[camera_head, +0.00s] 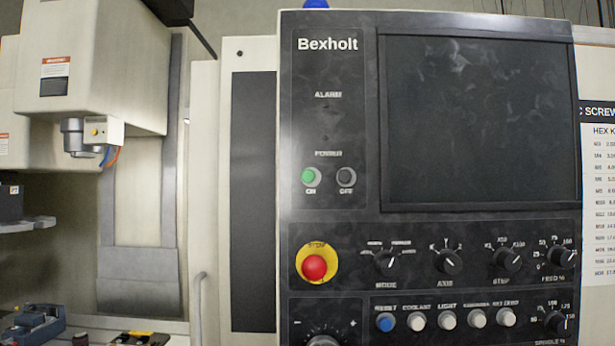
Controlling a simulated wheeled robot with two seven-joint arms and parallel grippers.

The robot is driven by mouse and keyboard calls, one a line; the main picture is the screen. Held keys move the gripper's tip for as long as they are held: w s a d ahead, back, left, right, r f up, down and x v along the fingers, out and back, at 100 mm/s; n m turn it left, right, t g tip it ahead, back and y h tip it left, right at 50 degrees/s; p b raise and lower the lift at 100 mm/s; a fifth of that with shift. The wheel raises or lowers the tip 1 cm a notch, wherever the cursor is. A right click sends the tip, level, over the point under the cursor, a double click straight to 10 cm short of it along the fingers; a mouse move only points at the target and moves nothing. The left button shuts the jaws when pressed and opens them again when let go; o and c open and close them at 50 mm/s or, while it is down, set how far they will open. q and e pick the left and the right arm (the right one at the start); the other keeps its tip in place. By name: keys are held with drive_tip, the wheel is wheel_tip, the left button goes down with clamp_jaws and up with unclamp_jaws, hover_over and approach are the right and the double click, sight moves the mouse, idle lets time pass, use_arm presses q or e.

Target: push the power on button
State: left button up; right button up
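The power on button (310,177) is a small green round button on the black control panel, above the label "ON" and under the word "POWER". The black power off button (346,177) is just to its right, above the label "OFF". The control panel (332,120) is marked "Bexholt" and faces me. Neither of my grippers shows in the head view, and nothing covers the green button.
A red stop button (314,267) on a yellow ring sits below the power buttons. A dark screen (480,120) fills the panel's upper right. Knobs and a row with a blue reset button (386,322) lie below. A machine head (95,70) stands at left.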

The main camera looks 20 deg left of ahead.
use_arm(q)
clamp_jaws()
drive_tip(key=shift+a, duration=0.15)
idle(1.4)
